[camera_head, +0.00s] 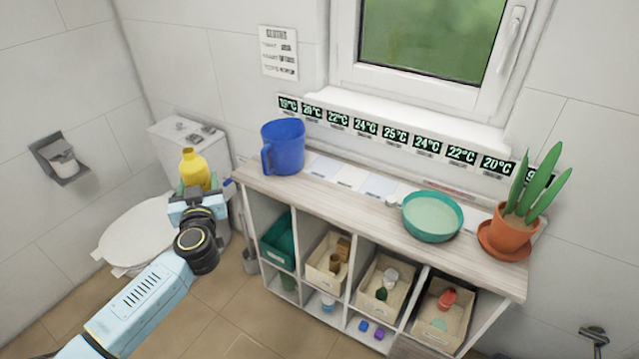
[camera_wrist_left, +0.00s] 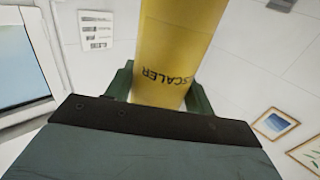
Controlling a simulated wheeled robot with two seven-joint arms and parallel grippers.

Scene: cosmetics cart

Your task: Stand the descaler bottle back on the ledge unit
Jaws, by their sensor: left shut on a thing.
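The yellow descaler bottle (camera_head: 194,168) is upright in my left gripper (camera_head: 197,188), in front of the toilet and left of the ledge unit (camera_head: 380,215). In the left wrist view the bottle (camera_wrist_left: 178,50) shows black lettering reading "SCALER", with green fingers (camera_wrist_left: 160,85) on both sides of it. My left gripper is shut on it, and the bottle is clear of the unit's top. My right gripper is in neither view.
On the unit's top stand a blue jug (camera_head: 283,147), a teal bowl (camera_head: 432,214) and a potted plant (camera_head: 515,228). Pale flat patches (camera_head: 345,177) lie between jug and bowl. Bins (camera_head: 327,262) fill the shelves below. A toilet (camera_head: 145,228) stands at left; a window sill (camera_head: 410,117) is above.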

